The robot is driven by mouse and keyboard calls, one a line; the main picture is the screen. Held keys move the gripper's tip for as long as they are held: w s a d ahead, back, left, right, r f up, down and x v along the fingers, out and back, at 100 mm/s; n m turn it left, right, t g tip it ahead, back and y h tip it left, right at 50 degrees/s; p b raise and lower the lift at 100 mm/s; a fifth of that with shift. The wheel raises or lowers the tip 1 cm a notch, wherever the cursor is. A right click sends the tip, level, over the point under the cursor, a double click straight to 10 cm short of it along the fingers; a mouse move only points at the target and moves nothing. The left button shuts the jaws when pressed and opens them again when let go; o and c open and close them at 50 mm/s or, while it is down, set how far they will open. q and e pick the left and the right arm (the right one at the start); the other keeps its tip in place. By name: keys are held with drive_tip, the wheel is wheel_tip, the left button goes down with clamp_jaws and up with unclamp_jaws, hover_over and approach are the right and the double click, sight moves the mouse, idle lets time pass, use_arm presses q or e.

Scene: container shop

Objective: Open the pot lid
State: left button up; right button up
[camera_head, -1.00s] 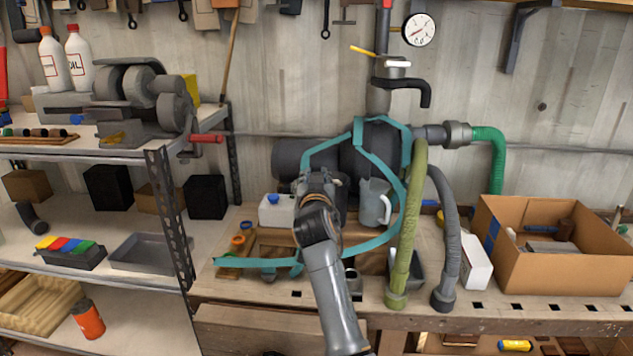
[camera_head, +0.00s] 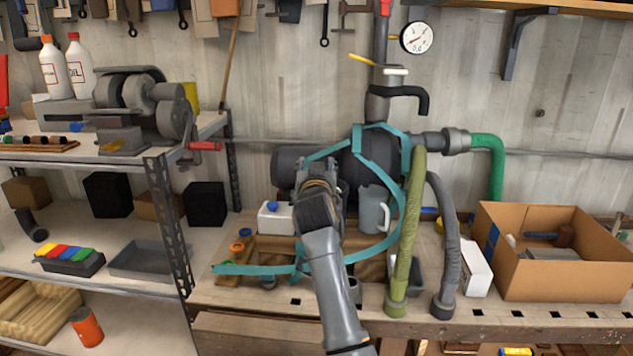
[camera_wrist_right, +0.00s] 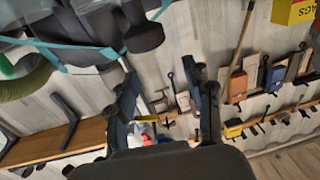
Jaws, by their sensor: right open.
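My right gripper (camera_head: 318,172) is in front of the large dark grey cylinder (camera_head: 370,165) on the workbench, and its arm comes up from the bottom middle. In the right wrist view the gripper's fingers (camera_wrist_right: 165,85) are apart, with nothing seen between them. A dark rounded end (camera_wrist_right: 143,38) of some part shows beyond the left finger there. I cannot make out a pot or its lid for certain; the gripper and arm hide part of the bench. My left gripper is not in view.
Teal strips (camera_head: 395,215) curve around the cylinder. A grey jug (camera_head: 373,212), a white container with a blue cap (camera_head: 275,217) and upright green (camera_head: 405,235) and grey hoses (camera_head: 445,240) stand close by. A cardboard box (camera_head: 565,275) sits at the right. Shelves (camera_head: 110,160) fill the left.

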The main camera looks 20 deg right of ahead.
wheel_tip(320, 180, up, 5)
drive_tip(key=shift+r, duration=0.15)
drive_tip(key=shift+c, duration=0.4)
drive_tip(key=shift+d+f, duration=0.15)
drive_tip(key=shift+f, duration=0.05)
drive_tip(key=c, duration=0.4)
drive_tip(key=d+f+m, duration=0.2)
drive_tip(key=f, duration=0.1)
drive_tip(key=shift+s+d+g+y, duration=0.1)
drive_tip(key=shift+s+g+y, duration=0.2)
drive_tip(key=shift+s+y, duration=0.1)
clamp_jaws()
drive_tip(key=s+d+f+m+y+p, duration=0.1)
drive_tip(key=s+d+f+m+y, duration=0.25)
drive_tip(key=s+m, duration=0.2)
drive_tip(key=s+d+f+m+y+p, duration=0.1)
drive_tip(key=s+d+f+m+y, duration=0.1)
drive_tip(key=s+d+m+y, duration=0.3)
drive_tip(key=w+a+n+h+p, duration=0.1)
drive_tip(key=w+a+p, duration=0.1)
drive_tip(key=w+a, duration=0.5)
drive_tip(key=shift+w+a+f+p, duration=0.35)
drive_tip(key=shift+w+f, duration=0.1)
drive_tip(key=shift+w, duration=0.4)
